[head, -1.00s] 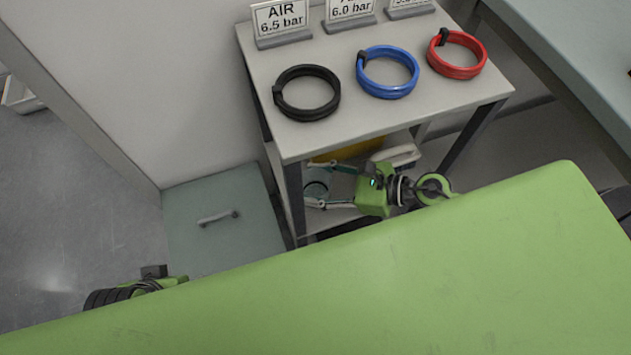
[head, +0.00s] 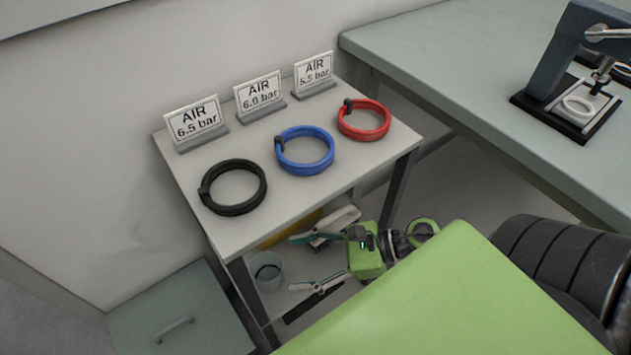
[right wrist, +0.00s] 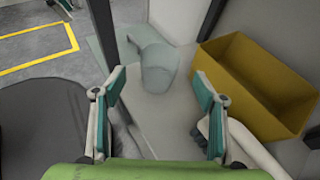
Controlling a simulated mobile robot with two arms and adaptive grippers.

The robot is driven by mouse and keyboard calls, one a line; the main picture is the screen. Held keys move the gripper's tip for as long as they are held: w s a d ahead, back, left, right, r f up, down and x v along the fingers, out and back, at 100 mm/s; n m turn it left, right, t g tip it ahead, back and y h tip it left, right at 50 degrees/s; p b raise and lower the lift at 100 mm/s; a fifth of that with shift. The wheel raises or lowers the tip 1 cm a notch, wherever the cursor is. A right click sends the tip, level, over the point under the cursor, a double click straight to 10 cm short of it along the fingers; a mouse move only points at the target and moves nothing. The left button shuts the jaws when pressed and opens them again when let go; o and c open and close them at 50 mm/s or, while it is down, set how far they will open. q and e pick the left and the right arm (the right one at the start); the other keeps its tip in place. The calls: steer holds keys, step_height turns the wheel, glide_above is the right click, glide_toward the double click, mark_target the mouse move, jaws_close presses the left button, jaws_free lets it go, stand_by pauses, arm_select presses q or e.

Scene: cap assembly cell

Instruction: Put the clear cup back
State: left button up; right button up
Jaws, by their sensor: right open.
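The clear cup (head: 267,271) stands on the lower shelf of the small table, near its left front leg. It also shows in the right wrist view (right wrist: 158,68), beyond the fingertips and between them. My right gripper (head: 305,262) is open and empty at the lower shelf, to the right of the cup and apart from it. In the right wrist view its two fingers (right wrist: 155,90) are spread wide. My left gripper is not in the head view.
A yellow bin (right wrist: 262,85) stands on the shelf right of the cup. Black (head: 232,187), blue (head: 304,151) and red (head: 364,120) hose coils lie on the tabletop before pressure signs. A workbench (head: 440,50) with a press (head: 580,65) stands at right.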

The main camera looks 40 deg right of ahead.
steer(key=v, duration=0.3)
steer(key=shift+s+d+r, duration=0.1)
steer(key=shift+s+d, duration=0.05)
steer(key=shift+d, duration=0.05)
stand_by(0.4)
